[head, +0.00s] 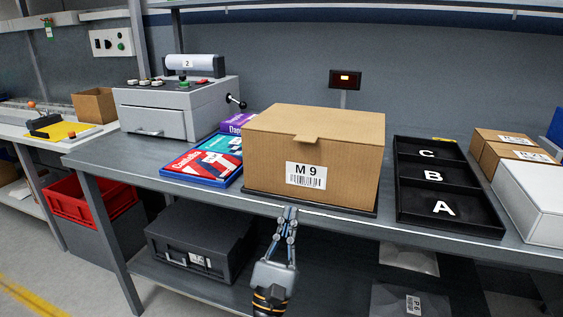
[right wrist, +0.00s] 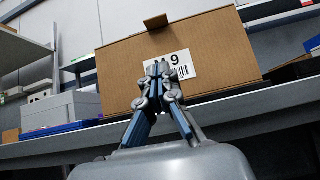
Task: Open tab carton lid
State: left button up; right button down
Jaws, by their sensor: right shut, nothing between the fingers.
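A brown cardboard carton (head: 335,170) labelled M 9 stands on a dark mat on the grey bench. Its lid (head: 315,122) lies flat and closed, with a small tab (head: 307,138) at the front edge. In the right wrist view the carton (right wrist: 220,50) fills the upper middle, and the tab (right wrist: 156,21) sticks out above the label. My right gripper (head: 290,210) is shut and empty, in front of the bench edge and below the label, apart from the carton as far as I can tell. My left gripper is not in view.
Left of the carton lie flat boxes (head: 205,165) and a grey machine (head: 175,108) with a side crank. Right stands a black tray (head: 403,200) with compartments A, B, C, then more cartons (head: 500,142) and a white box (head: 535,195). A dark case (head: 200,245) sits below the bench.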

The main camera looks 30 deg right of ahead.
jog(key=p, duration=0.2)
send_near(304, 139)
jog(key=w+d, duration=0.1)
jog(key=d, duration=0.1)
jog(key=w+d, duration=0.2)
jog(key=shift+w, duration=0.25)
notch_tip(304, 139, up, 3)
jog(key=shift+f+p, duration=0.1)
jog(key=shift+p, duration=0.25)
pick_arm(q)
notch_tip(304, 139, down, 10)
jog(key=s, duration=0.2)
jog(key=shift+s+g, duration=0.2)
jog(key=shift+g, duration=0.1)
pick_arm(e)
jog(key=shift+r, duration=0.4)
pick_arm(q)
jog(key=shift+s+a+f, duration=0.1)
pick_arm(e)
jog(key=shift+r, duration=0.15)
